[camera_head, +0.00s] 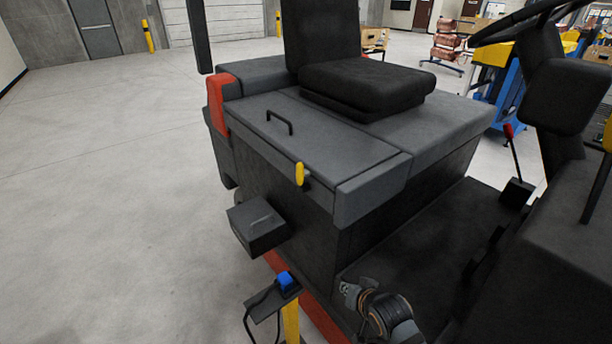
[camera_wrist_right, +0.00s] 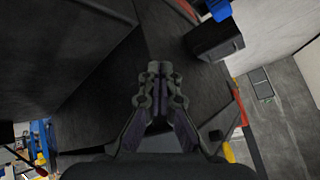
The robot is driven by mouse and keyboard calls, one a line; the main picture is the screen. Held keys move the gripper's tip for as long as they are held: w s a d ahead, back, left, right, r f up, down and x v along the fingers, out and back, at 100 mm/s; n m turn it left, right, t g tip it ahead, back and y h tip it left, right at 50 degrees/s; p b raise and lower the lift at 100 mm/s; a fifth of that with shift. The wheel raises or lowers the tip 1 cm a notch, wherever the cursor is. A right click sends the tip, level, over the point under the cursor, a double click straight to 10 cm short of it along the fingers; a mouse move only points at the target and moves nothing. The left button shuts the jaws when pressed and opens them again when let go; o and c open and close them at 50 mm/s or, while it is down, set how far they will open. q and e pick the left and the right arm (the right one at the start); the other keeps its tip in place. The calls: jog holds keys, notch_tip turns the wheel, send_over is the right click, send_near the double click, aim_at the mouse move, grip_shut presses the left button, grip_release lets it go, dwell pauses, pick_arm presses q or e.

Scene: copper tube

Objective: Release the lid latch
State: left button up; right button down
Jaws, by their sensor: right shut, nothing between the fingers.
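The yellow lid latch (camera_head: 299,173) stands upright on the front side edge of the grey lid (camera_head: 345,150) in the head view. The lid lies flat and closed on the dark compartment and carries a black bar handle (camera_head: 279,122). My right gripper (camera_head: 350,290) is low at the bottom of the head view, below the latch and apart from it. In the right wrist view its fingers (camera_wrist_right: 160,72) are together and empty, in front of dark vehicle panels. I cannot make out the latch in the wrist view. My left gripper is not in view.
A black box (camera_head: 257,227) juts from the vehicle's side below the latch. A blue connector (camera_head: 287,282) sits on a yellow post (camera_head: 291,322) with a cable. The seat (camera_head: 365,88) is behind the lid; the steering wheel (camera_head: 515,22) is at upper right. Floor at left is clear.

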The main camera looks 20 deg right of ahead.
aim_at(302, 175)
jog(key=w+a+r+m+t+y, duration=0.1)
jog(key=w+r+m+t, duration=0.3)
jog(key=r, duration=0.6)
jog(key=w+a+r+m+t+y, duration=0.1)
jog(key=w+r+m+t, duration=0.4)
jog(key=r, duration=0.5)
jog(key=shift+w+m+y, duration=0.35)
jog(key=shift+m+y, duration=0.05)
jog(key=shift+m, duration=0.5)
jog(key=w, duration=0.4)
jog(key=w+a, duration=0.1)
jog(key=w, duration=0.4)
jog(key=w+a, duration=0.1)
jog(key=w, duration=0.4)
